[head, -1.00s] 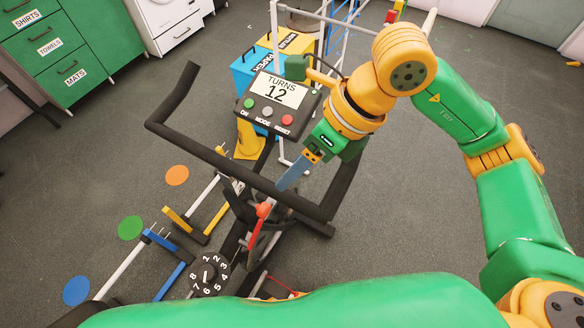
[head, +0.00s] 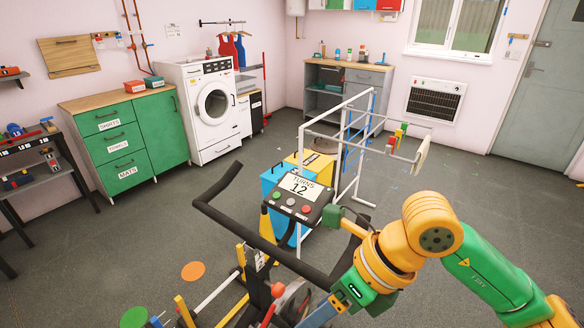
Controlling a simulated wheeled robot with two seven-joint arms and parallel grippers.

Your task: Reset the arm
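My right arm (head: 480,275) comes in from the lower right and is bent, with its wrist above the right side of the exercise bike (head: 218,212). Its gripper (head: 320,315) points down and left, beside the bike's dark handlebar. The blue fingers are seen edge-on and partly cut by the bottom edge, so I cannot tell whether they are open. No held object shows. The bike's console (head: 300,198) reads "TURNS 12" and has green, grey and red buttons. A green part on my wrist overlaps its right edge. My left gripper is not in view.
A white rack (head: 345,150) and blue and yellow bins (head: 275,180) stand behind the bike. Green drawers (head: 120,150) and a washing machine (head: 210,105) line the back left. Grey floor (head: 470,185) is clear at right. A red-tipped lever (head: 275,295) is near the bottom.

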